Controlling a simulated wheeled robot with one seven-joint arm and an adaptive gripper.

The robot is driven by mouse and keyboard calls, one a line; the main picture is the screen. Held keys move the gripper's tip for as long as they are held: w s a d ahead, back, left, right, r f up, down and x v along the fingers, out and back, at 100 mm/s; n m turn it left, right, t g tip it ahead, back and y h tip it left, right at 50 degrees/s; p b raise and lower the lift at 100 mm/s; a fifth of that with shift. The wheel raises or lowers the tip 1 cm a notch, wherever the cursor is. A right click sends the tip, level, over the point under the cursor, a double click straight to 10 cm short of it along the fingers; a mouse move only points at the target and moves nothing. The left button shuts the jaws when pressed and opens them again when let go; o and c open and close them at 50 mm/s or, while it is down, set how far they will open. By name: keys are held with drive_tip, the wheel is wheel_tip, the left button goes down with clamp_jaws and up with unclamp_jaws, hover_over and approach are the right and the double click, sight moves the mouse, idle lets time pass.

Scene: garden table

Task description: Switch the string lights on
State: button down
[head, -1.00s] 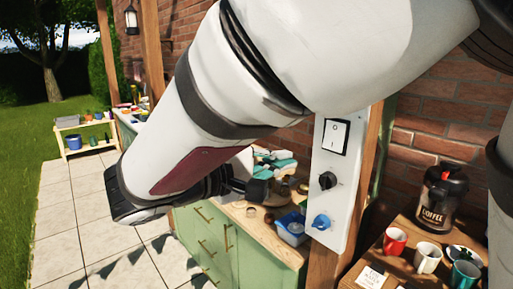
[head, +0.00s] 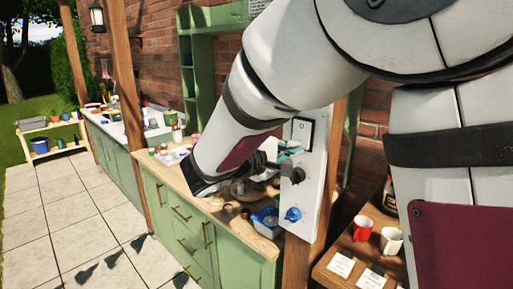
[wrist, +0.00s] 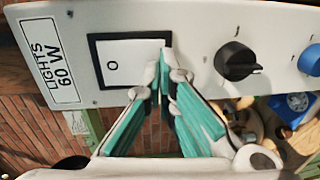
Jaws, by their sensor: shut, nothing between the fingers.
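A white control panel (head: 312,190) is fixed to a wooden post. My gripper (wrist: 164,62) is shut and empty. Its fingertips are at the rocker's right end in the wrist view, the end towards the black knob, and cover part of it. I cannot tell whether they touch. In the head view my arm hides part of the switch (head: 302,130).
A black knob (wrist: 236,61) and a blue knob (wrist: 312,60) sit farther along the panel. A green counter (head: 165,185) with a blue container (head: 265,221) stands behind. A wooden table with a red mug (head: 362,228) is at right. The paved floor at left is clear.

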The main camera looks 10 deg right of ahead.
drive_tip(key=shift+w+d, duration=0.1)
idle(0.3)
drive_tip(key=shift+w+d+f+b, duration=0.2)
drive_tip(key=shift+w+d+b, duration=0.1)
drive_tip(key=shift+b, duration=0.3)
drive_tip(key=shift+s+r, duration=0.1)
drive_tip(key=shift+a, duration=0.1)
